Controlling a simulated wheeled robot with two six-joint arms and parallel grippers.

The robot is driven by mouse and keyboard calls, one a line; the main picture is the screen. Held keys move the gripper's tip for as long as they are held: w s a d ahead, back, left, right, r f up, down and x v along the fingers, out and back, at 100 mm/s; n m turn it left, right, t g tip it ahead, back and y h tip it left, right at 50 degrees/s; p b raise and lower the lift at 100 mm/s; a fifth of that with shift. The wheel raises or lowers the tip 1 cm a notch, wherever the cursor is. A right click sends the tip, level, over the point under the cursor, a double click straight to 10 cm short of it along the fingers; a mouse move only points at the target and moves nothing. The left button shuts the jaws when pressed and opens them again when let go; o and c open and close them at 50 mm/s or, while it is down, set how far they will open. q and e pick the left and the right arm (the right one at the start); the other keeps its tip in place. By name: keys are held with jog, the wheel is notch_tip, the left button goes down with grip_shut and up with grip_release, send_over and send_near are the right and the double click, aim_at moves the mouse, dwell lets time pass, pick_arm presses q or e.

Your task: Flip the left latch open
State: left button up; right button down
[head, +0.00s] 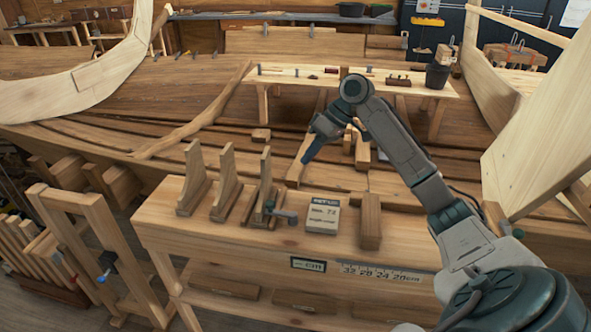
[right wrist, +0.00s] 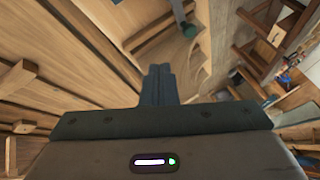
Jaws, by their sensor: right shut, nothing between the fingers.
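A small fitting with a dark green knob and a grey lever (head: 285,214) sits at the foot of the rightmost upright wooden bracket on the bench. It looks like a latch, but I cannot tell for sure, or whether it is the left one. A grey bar with a green knob (right wrist: 189,29) also shows at the top of the right wrist view. My right gripper (head: 307,157) is shut and empty, pointing down above and behind the bench. Its fingers (right wrist: 158,70) are together in the right wrist view, apart from the knob. My left gripper is not in view.
The wooden bench (head: 200,232) also holds upright brackets (head: 226,187), a white labelled box (head: 323,216) and a wooden block (head: 371,222). A plank table (head: 300,83) stands behind on the hull planking. A wooden frame (head: 95,215) stands at left.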

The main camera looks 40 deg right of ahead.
jog(key=p+x, duration=0.3)
jog(key=x, duration=0.5)
jog(key=shift+a+f, duration=0.15)
jog(key=shift+a, duration=0.1)
jog(key=a, duration=0.1)
jog(key=a+p, duration=0.2)
jog(key=shift+s+f, duration=0.35)
jog(key=shift+s, duration=0.05)
jog(key=shift+s+a+f, duration=0.1)
jog(key=shift+s+a, duration=0.05)
jog(key=shift+a, duration=0.2)
jog(key=shift+f, duration=0.1)
